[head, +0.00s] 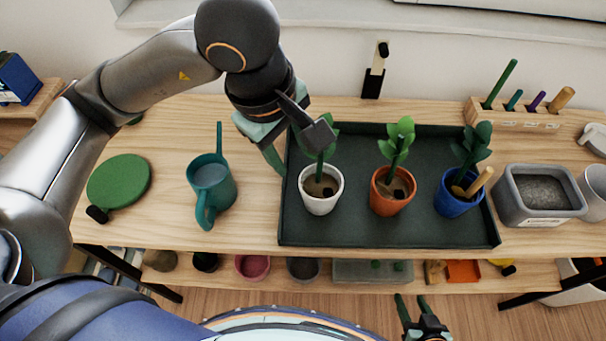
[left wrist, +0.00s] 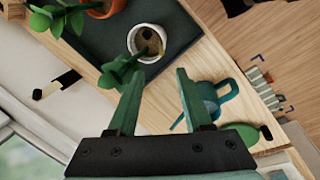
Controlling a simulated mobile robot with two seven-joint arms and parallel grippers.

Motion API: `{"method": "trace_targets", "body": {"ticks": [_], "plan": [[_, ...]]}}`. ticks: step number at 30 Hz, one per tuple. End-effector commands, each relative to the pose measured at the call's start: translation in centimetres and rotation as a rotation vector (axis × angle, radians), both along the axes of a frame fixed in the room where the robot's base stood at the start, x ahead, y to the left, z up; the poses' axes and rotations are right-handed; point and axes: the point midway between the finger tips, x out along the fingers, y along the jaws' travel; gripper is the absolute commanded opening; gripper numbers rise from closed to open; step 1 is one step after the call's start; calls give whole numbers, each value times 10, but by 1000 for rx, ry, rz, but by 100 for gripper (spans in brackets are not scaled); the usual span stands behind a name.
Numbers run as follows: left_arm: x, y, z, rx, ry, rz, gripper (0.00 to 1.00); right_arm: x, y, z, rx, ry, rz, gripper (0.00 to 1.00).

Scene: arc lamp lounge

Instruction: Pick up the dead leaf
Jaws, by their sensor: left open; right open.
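A white pot (head: 320,198) with a green plant stands at the left of the dark green tray (head: 390,235). Brown patches show on its soil; I cannot tell for sure which is a dead leaf. The white pot also shows in the left wrist view (left wrist: 150,56), with a brownish thing (left wrist: 154,44) inside it. My left gripper (head: 280,165) is open and empty above the tray's left edge, beside the white pot; it also shows in the left wrist view (left wrist: 160,76). My right gripper (head: 411,300) is open and empty, low in front of the table.
An orange pot (head: 390,204) and a blue pot (head: 455,207) with plants share the tray. A wooden-handled tool leans in the blue pot. A teal watering can (head: 212,185) and a green disc (head: 119,181) are at left. A grey bin (head: 537,212) is at right.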

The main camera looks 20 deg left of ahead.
Motion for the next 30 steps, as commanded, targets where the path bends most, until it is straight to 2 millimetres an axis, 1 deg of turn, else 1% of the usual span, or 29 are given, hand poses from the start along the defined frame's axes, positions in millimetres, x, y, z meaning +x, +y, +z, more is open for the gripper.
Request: {"method": "trace_targets", "body": {"ticks": [3,6,9,16,21,24,27,30], "plan": [[2,-2,-23,1,10,0,50,0,0,-1,0,1,0,50],[6,-4,-41,0,10,0,50,0,0,-1,0,1,0,50],[10,-6,-54,-1,9,2,50,0,0,-1,0,1,0,50],[12,-8,-70,-2,9,0,50,0,0,1,-1,1,-1,50],[13,-13,-95,-3,10,-1,50,0,0,7,-1,1,-1,50],[17,-14,-108,-4,9,0,50,0,-1,6,-1,1,-1,50],[18,-15,-114,-3,7,0,50,0,0,6,-2,1,0,50],[19,-15,-115,-4,5,-1,50,0,0,6,-2,1,0,50]]}}
